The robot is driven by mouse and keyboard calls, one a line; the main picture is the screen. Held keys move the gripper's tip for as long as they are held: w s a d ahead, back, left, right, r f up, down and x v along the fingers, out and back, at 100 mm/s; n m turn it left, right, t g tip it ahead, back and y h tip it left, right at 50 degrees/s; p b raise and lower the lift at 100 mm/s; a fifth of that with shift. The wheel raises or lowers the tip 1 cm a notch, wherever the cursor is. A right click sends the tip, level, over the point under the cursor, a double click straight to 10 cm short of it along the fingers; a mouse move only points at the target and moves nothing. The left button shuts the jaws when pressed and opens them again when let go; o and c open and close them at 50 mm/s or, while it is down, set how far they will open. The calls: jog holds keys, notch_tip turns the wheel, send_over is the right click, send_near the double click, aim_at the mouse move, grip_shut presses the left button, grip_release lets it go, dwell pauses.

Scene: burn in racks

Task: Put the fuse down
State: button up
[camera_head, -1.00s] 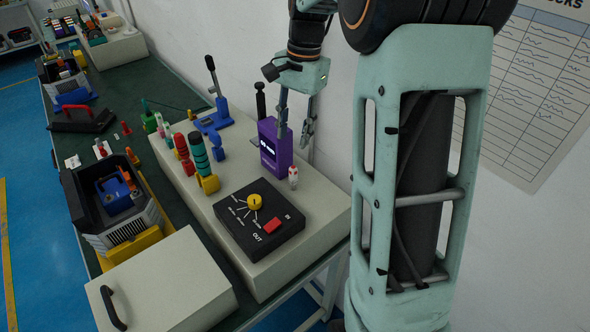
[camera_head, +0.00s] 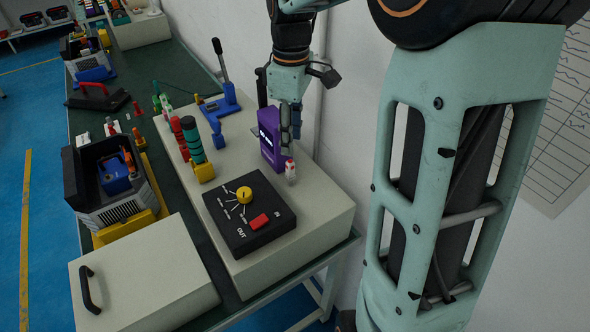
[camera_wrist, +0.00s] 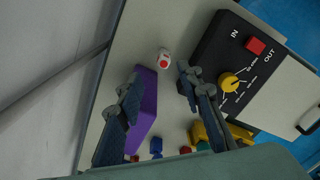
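A small white piece with a red top, which looks like the fuse (camera_head: 290,172), stands upright on the pale bench-top box, beside the purple device (camera_head: 270,138). In the wrist view the fuse (camera_wrist: 164,59) shows from above as a white piece with a red spot. My gripper (camera_head: 290,132) is above and close to it, beside the purple device. In the wrist view my gripper (camera_wrist: 158,76) has its two fingers well apart, with nothing held between them. The fuse lies just beyond the fingertips, and I see no contact. The purple device (camera_wrist: 146,105) shows partly behind the left finger.
A black panel (camera_head: 224,219) with a yellow knob and red button is in front on the pale box (camera_head: 318,222). Red and green-black handles (camera_head: 193,142) and a blue lever fixture (camera_head: 222,104) stand to the left. A wall is close on the right.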

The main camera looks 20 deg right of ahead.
aim_at(290, 178)
jog(key=shift+f+n, duration=0.1)
jog(key=shift+n, duration=0.3)
jog(key=shift+f, duration=0.25)
jog(key=f, duration=1)
jog(key=shift+s+a+f, duration=0.15)
jog(key=shift+s+a, duration=0.05)
jog(key=shift+a, duration=0.1)
grip_shut()
